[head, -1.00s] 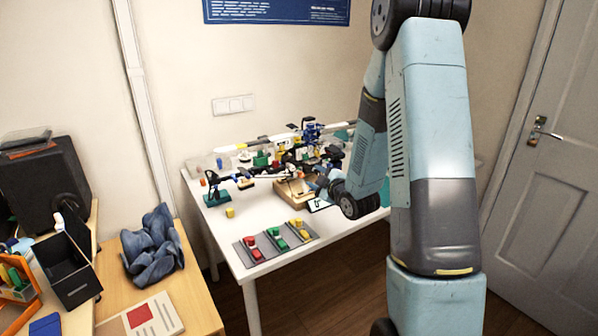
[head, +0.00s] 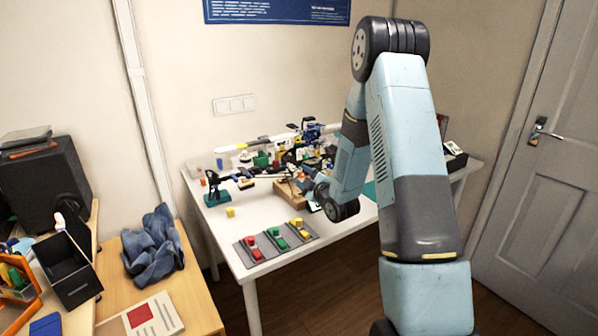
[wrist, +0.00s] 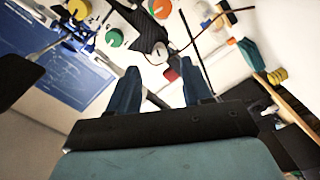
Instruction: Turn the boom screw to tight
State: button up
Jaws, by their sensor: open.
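My gripper (wrist: 162,82) is open, with its two blue fingers apart and nothing seen held between them. In the head view my gripper (head: 309,181) is over the cluttered middle of the white table (head: 222,246), partly hidden by my own arm. A pale round knob-like part (wrist: 158,55) with a dark mark lies just beyond the fingertips in the wrist view, by a dark ribbed part. I cannot tell for sure whether it is the boom screw. A small red part (wrist: 171,74) shows between the fingers. A dark boom-like arm on a teal stand (head: 217,195) is at the table's left.
A wooden box (head: 288,192) sits close to my gripper. Green and orange round parts (wrist: 115,38) show in the wrist view.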

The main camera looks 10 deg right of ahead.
aim_at(293, 169)
jog(key=shift+x, duration=2.65)
